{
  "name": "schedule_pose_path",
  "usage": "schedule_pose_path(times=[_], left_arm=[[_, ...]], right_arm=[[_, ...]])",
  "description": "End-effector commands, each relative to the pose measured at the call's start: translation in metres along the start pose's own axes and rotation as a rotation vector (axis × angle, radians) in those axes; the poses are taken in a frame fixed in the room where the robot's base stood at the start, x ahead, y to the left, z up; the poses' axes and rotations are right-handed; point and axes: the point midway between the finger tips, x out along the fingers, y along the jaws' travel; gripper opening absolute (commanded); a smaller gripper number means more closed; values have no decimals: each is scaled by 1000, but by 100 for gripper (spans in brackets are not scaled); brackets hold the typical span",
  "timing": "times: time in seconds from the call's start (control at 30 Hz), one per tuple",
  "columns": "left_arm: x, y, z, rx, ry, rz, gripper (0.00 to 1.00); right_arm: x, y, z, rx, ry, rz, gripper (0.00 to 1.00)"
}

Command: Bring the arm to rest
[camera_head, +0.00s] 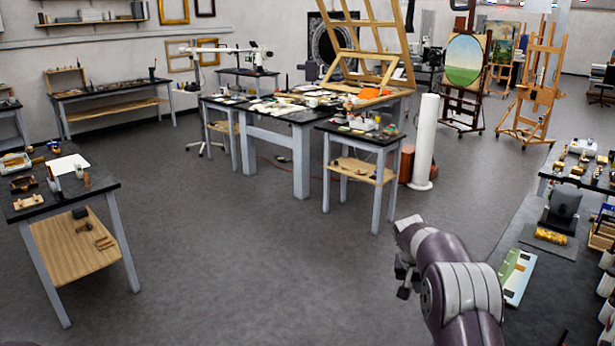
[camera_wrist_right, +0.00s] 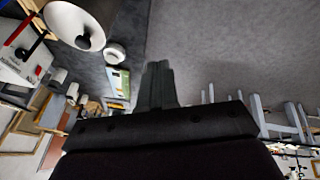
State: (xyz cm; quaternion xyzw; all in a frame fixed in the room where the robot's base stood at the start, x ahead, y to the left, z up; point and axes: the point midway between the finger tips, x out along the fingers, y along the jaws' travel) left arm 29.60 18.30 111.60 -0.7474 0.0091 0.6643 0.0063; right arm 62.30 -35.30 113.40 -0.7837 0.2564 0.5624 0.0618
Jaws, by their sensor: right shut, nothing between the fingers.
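My right arm reaches in from the bottom right of the head view. Its gripper (camera_head: 403,280) hangs over the open grey floor, left of the dark work surface at the right. In the right wrist view the two fingers (camera_wrist_right: 158,82) are together with nothing between them. A gold-coloured piece (camera_head: 550,236) lies on the dark surface at the right, apart from the gripper.
A green and white panel (camera_head: 517,272) lies close to the right of my right arm. A small side table (camera_head: 360,140) stands beyond the gripper. A white column (camera_head: 424,140) stands behind it. A workbench (camera_head: 95,200) is at the left. The middle floor is clear.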

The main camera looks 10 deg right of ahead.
Motion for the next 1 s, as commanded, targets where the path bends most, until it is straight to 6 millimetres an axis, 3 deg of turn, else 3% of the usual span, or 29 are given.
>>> schedule_pose_path(times=[0.03, 0.07, 0.17, 0.27, 0.3, 0.4, 0.5, 0.57, 0.67, 1.0], left_arm=[[0, 0, 0, 0, 0, 0, 37], [0, 0, 0, 0, 0, 0, 37], [2, 0, 0, 0, 0, 0, 37], [3, 0, 0, 0, 0, 0, 37], [4, 0, 0, 0, 0, 0, 37], [6, 0, 1, 0, 0, 0, 37], [7, 0, 1, 0, 0, 0, 37], [8, 0, 1, 0, 0, 0, 37], [8, 0, 1, 0, 0, 0, 37], [8, 0, 1, 0, 0, 0, 37]], right_arm=[[15, -5, 26, -55, -51, -20, 0], [18, -8, 42, -94, -75, -41, 0], [8, -20, 106, -221, -140, -124, 0], [-20, -24, 184, -325, -191, -202, 0], [-33, -22, 217, -359, -207, -227, 0], [-65, -11, 292, -415, -238, -272, 0], [-88, 2, 343, -433, -252, -292, 0], [-99, 6, 358, -443, -245, -299, 0], [-109, 3, 353, -456, -200, -313, 0], [-110, 3, 353, -457, -199, -313, 0]])
